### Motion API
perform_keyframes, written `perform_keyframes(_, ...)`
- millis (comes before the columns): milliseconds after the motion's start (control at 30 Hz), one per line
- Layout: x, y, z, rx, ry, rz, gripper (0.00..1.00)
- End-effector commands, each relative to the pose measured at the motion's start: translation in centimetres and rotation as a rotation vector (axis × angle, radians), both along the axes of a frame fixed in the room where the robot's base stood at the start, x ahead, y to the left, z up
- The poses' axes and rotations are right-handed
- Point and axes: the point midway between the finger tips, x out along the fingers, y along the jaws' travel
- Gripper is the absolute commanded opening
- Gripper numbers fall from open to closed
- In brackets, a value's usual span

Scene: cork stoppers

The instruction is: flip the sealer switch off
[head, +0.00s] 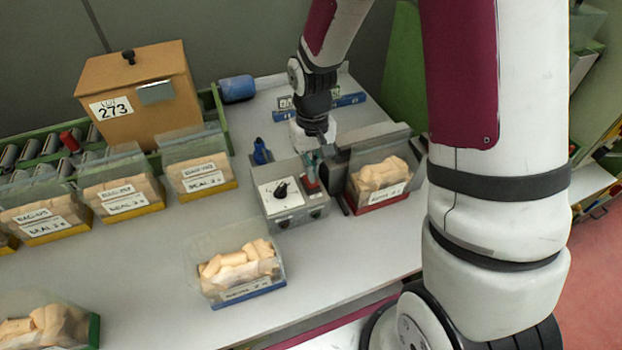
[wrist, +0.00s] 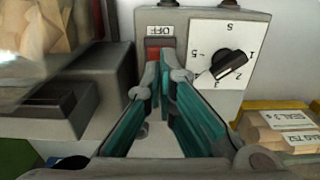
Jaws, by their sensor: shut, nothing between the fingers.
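The sealer (head: 288,218) is a grey box on the table, with a white dial plate and black knob (head: 282,190) on top. Its red switch (wrist: 160,44) sits beside the dial plate, with an upside-down OFF label (wrist: 160,30) at its far end. The switch also shows in the head view (head: 311,182), partly hidden by my gripper. My gripper (wrist: 163,73) is shut and empty, with its teal-padded fingers pointing at the switch. The tips overlap the switch's near end in the wrist view; I cannot tell whether they touch it.
A dark sealing jaw (head: 338,178) and a stopper bag in a red tray (head: 382,201) stand right of the sealer. A bag in a blue tray (head: 250,293) is in front.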

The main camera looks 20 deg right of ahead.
Motion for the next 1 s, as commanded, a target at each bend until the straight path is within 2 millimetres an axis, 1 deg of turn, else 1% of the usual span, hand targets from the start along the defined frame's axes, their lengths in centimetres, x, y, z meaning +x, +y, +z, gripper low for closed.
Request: perform_keyframes(1000,0.0,0.0,-1.4,0.0,0.001,0.0,0.0)
